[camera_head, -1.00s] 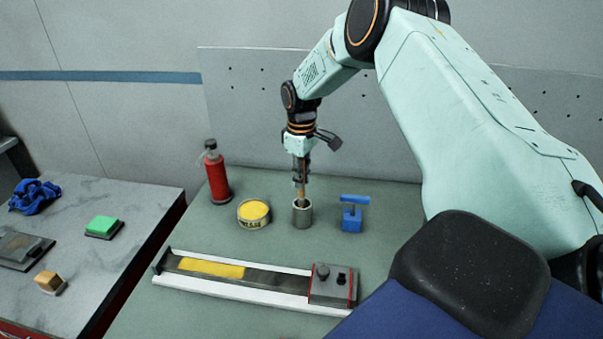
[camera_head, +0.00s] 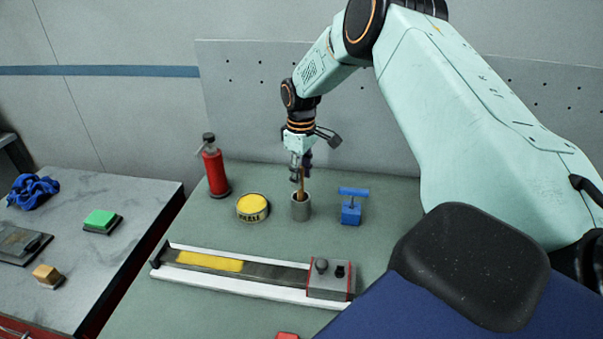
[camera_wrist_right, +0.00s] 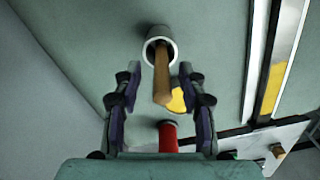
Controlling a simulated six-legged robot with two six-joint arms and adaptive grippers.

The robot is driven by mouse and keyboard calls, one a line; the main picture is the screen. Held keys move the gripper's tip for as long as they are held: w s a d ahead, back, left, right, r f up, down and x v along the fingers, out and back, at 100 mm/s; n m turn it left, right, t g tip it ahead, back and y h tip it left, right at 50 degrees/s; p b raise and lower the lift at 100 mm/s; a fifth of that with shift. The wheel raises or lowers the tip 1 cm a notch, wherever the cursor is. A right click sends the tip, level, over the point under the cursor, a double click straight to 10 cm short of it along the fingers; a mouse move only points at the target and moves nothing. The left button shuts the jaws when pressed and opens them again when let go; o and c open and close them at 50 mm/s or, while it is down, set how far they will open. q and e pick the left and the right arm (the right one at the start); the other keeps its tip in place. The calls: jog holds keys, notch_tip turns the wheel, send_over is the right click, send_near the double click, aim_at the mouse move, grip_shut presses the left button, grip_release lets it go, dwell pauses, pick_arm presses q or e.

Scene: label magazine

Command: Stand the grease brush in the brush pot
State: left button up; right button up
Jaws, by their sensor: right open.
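The grease brush (camera_head: 301,183) stands in the grey brush pot (camera_head: 301,208), its brown wooden handle rising above the rim; its lower end is hidden inside. In the right wrist view the handle (camera_wrist_right: 162,80) points out of the pot (camera_wrist_right: 152,40) toward the camera. My right gripper (camera_head: 301,176) is just above the pot with its fingers around the upper handle. In the right wrist view its fingers (camera_wrist_right: 160,95) are spread apart, with gaps on both sides of the handle. My left gripper is not in view.
A red bottle (camera_head: 214,170) and a yellow tin (camera_head: 252,208) stand left of the pot. A blue T-handled tool (camera_head: 352,207) stands close on the right. The long label magazine (camera_head: 250,273) lies in front. A side table (camera_head: 90,260) holds several items.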

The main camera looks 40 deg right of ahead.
jog(key=shift+w, duration=0.15)
notch_tip(320, 180, up, 11)
jog(key=shift+w+f, duration=0.15)
jog(key=shift+f, duration=0.05)
jog(key=shift+r, duration=0.7)
jog(key=shift+f, duration=0.1)
dwell(0.6)
